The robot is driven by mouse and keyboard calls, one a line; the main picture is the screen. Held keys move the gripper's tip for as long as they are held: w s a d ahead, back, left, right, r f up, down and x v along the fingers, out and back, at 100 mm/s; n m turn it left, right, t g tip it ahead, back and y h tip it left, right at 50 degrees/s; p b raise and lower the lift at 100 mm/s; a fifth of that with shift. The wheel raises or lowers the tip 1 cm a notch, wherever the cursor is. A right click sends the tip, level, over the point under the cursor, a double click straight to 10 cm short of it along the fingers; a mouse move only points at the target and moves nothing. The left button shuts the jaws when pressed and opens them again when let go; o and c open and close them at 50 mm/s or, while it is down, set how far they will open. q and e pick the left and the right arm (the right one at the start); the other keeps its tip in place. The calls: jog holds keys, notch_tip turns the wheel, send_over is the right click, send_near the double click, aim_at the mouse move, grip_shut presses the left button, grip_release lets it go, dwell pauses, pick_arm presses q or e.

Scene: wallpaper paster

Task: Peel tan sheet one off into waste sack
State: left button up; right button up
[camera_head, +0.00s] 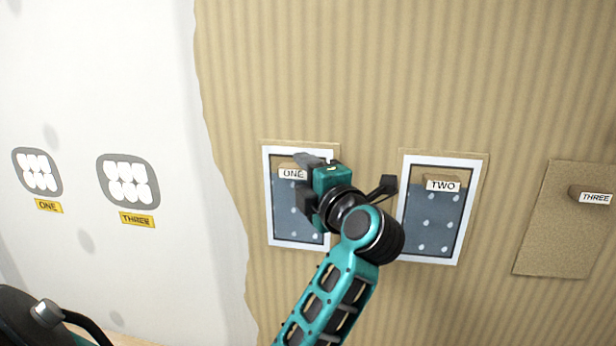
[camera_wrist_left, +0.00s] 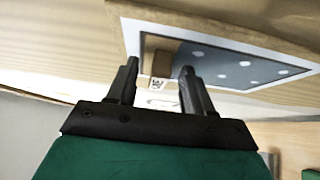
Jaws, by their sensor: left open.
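My left gripper (camera_head: 302,176) is at the panel marked ONE, its open fingers at the tan tab (camera_head: 287,167) with the white ONE label (camera_head: 292,174). In the left wrist view the tab (camera_wrist_left: 161,60) shows between the two spread fingers (camera_wrist_left: 160,72); I cannot tell whether they touch it. Panel ONE (camera_head: 283,222) is blue-grey with pale drops, inside a white frame with a thin tan border. The gripper and arm hide much of its right side. No separate tan sheet is clear there. The waste sack and my right gripper are not in view.
Panel TWO (camera_head: 430,222), with a like frame and tab, is just right. A plain tan sheet (camera_head: 556,235) with a THREE tab (camera_head: 592,196) is further right. Striped tan wallpaper (camera_head: 400,80) surrounds them. On the pale left wall are two grey-rimmed emblems (camera_head: 15,170) with yellow labels.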

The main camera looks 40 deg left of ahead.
pick_arm(q)
jog(key=shift+c, duration=0.3)
grip_shut()
jog(key=shift+s+d, duration=0.15)
jog(key=shift+s, duration=0.05)
jog(key=shift+s+d, duration=0.55)
jog(key=shift+s, duration=0.4)
jog(key=shift+s+d, duration=0.5)
jog(key=shift+s, duration=0.4)
jog(key=shift+s, duration=0.2)
